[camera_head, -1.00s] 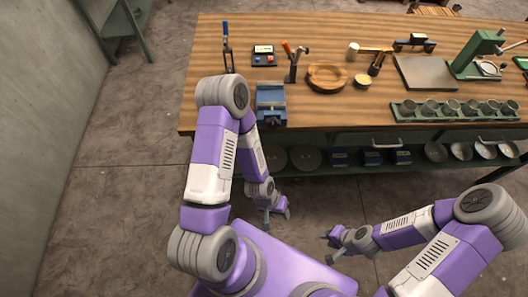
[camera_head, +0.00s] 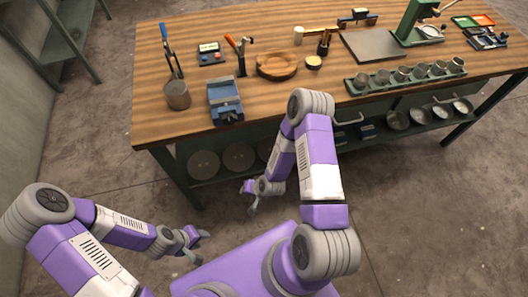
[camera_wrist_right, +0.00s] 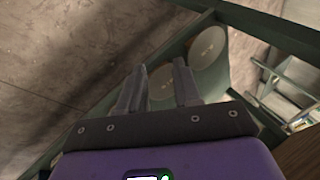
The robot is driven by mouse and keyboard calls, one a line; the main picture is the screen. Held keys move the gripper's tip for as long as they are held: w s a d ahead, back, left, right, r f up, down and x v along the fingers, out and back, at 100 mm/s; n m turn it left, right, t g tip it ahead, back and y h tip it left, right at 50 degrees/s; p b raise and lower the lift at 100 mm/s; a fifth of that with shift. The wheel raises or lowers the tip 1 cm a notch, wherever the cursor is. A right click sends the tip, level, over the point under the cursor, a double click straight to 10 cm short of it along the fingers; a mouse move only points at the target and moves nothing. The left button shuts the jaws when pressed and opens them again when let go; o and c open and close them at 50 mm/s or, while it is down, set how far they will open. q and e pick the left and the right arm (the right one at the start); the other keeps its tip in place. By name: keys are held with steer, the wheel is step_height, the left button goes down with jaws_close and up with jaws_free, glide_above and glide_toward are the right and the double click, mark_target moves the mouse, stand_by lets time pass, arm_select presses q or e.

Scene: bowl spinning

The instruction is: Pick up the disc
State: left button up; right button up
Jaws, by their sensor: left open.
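Flat round grey discs lie on the green shelf under the workbench: the left disc (camera_head: 204,165), the middle disc (camera_head: 238,157) and a third, partly hidden behind my right arm. My right gripper (camera_head: 250,199) is low in front of the bench, below and right of the discs, apart from them. In the right wrist view my right gripper (camera_wrist_right: 160,80) has its fingers apart with nothing held. Beyond them are one disc (camera_wrist_right: 208,48) and another disc (camera_wrist_right: 162,84), partly covered by a finger. My left gripper (camera_head: 199,246) is open and empty, farther from the bench at lower left.
Metal bowls (camera_head: 420,114) sit on the shelf's right. Shelf legs and edges frame the discs. Floor in front is clear.

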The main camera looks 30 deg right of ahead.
steer(key=w+d+f+m+t+h+b, duration=0.2)
steer(key=w+d+f+m+t+b, duration=0.5)
steer(key=f, duration=0.6)
steer(key=d+f+m+t+h+b, duration=0.55)
steer(key=d+f+m+h, duration=0.2)
steer(key=d, duration=0.55)
steer(key=shift+m, duration=0.35)
steer(key=b+x, duration=0.1)
steer(key=x, duration=0.1)
steer(key=b+x, duration=0.1)
steer(key=x, duration=0.2)
steer(key=f+b+x, duration=0.1)
steer(key=x, duration=0.1)
steer(key=shift+w+d, duration=0.25)
steer(key=shift+d, duration=0.05)
arm_select(q)
step_height(320, 180, down, 18)
steer(key=shift+r, duration=0.25)
arm_select(e)
jaws_close()
